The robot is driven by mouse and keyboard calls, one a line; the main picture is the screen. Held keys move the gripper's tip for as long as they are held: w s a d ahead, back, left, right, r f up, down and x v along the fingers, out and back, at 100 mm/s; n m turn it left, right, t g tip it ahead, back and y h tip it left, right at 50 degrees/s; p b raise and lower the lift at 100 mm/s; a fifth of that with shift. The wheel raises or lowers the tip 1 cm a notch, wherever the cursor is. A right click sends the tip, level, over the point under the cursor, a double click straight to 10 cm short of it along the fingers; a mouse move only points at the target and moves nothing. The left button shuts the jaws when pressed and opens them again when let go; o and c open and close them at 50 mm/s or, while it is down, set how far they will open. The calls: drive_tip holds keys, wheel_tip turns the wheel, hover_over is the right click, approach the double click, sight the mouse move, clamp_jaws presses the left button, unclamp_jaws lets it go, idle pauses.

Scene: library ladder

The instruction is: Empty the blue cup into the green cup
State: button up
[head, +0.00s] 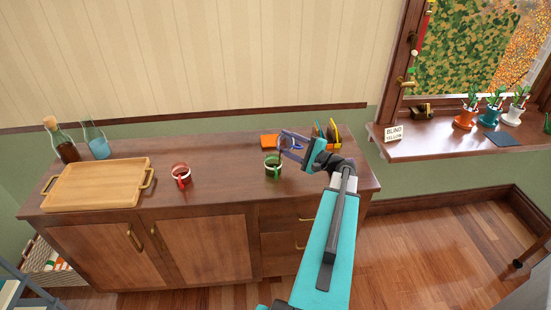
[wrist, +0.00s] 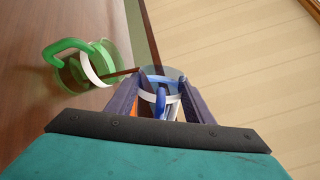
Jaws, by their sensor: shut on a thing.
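My gripper (head: 297,148) is shut on the blue cup (head: 285,142), by its handle as far as the wrist view shows. The clear blue cup (wrist: 160,74) with a white band is between the fingers, tilted over toward the green cup. The green cup (head: 272,173) stands upright on the cabinet top, just below and left of the blue cup. In the wrist view the green cup (wrist: 72,48) shows its handle and white band. A thin brown streak (wrist: 121,76) runs from the blue cup's rim into the green cup, like pouring liquid. The amount left inside the blue cup is hidden.
A red cup (head: 181,176) stands left of the green cup on the cabinet top (head: 225,180). A wooden tray (head: 97,184) and two glass vessels are farther left. An orange item (head: 269,140) and a pencil holder (head: 327,135) stand behind. Potted plants line the windowsill.

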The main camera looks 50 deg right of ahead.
drive_tip(key=shift+a+r+n+b, duration=0.2)
drive_tip(key=shift+n+b, duration=0.3)
drive_tip(key=shift+n, duration=0.4)
idle(1.2)
drive_tip(key=shift+a+r+n+b, duration=0.15)
drive_tip(key=shift+a+n+b, duration=0.65)
drive_tip(key=shift+b, duration=1.15)
drive_tip(key=shift+s+r+n+b, duration=0.15)
drive_tip(key=shift+n+b, duration=0.65)
drive_tip(key=shift+b, duration=0.8)
drive_tip(key=shift+r, duration=0.15)
drive_tip(key=shift+r+p, duration=0.1)
drive_tip(key=shift+p, duration=0.75)
drive_tip(key=shift+d+m+p, duration=0.15)
drive_tip(key=shift+m+p, duration=0.45)
drive_tip(key=shift+p, duration=0.3)
drive_tip(key=p, duration=0.1)
drive_tip(key=d+m+p, duration=0.1)
drive_tip(key=shift+f+p, duration=0.25)
drive_tip(key=shift+p, duration=0.05)
drive_tip(key=shift+d+f+m, duration=0.1)
drive_tip(key=shift+m, duration=0.2)
drive_tip(key=shift+f, duration=0.15)
